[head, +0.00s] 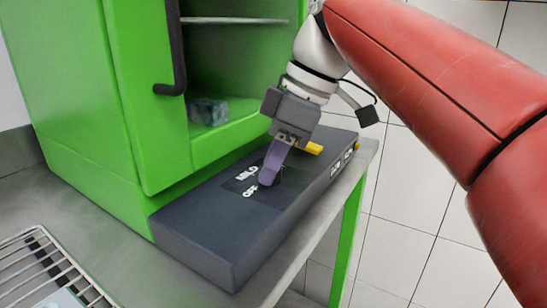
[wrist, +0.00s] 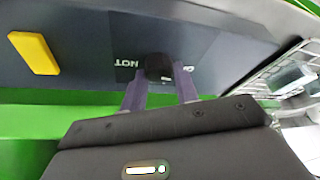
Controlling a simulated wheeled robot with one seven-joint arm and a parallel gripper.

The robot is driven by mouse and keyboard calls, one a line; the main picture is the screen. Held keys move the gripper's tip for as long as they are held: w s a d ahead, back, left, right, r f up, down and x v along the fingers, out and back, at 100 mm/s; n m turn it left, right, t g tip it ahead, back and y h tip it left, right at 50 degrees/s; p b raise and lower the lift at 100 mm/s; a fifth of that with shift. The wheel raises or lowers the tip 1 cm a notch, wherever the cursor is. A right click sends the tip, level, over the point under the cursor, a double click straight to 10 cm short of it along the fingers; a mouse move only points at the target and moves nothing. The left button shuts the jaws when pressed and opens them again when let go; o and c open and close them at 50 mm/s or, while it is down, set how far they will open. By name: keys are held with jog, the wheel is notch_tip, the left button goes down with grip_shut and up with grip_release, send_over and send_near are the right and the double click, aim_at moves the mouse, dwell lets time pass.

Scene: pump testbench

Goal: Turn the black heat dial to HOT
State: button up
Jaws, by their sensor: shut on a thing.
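The black heat dial (wrist: 158,67) sits on the dark control panel (head: 205,240), between the two purple fingertips of my gripper (wrist: 158,88) in the wrist view. My gripper (head: 268,178) reaches down onto the panel in the head view and is shut on the dial; its fingers hide most of the dial there. The labels MILD (head: 247,174) and OFF (head: 250,191) show left of the fingers. In the wrist view, white lettering (wrist: 125,63) beside the dial is partly covered. I cannot tell which label the dial points to.
A yellow part (head: 312,147) stands on the panel behind my gripper; it also shows in the wrist view (wrist: 34,53). A green cabinet (head: 90,100) with a black handle (head: 175,60) stands open behind, holding a bluish block (head: 208,111). A wire rack (head: 45,270) lies front left.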

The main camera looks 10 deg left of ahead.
jog(key=shift+m, duration=0.3)
jog(key=m+t+b, duration=0.1)
jog(key=m+t, duration=0.1)
jog(key=m, duration=0.2)
jog(key=shift+s, duration=0.1)
jog(key=m, duration=0.3)
jog(key=m+t+h, duration=0.1)
jog(key=m, duration=0.1)
jog(key=shift+s+r+m+t+p, duration=0.1)
jog(key=shift+m+t+p, duration=0.2)
jog(key=shift+m, duration=0.1)
jog(key=m+h, duration=0.1)
jog(key=m, duration=0.1)
jog(key=m+t+h, duration=0.1)
jog(key=m, duration=0.2)
jog(key=shift+a, duration=0.15)
jog(key=m+h, duration=0.2)
jog(key=m, duration=0.3)
jog(key=shift+a+m, duration=0.15)
jog(key=shift+m, duration=0.25)
jog(key=shift+h, duration=0.3)
jog(key=shift+s, duration=0.1)
jog(key=o, duration=1)
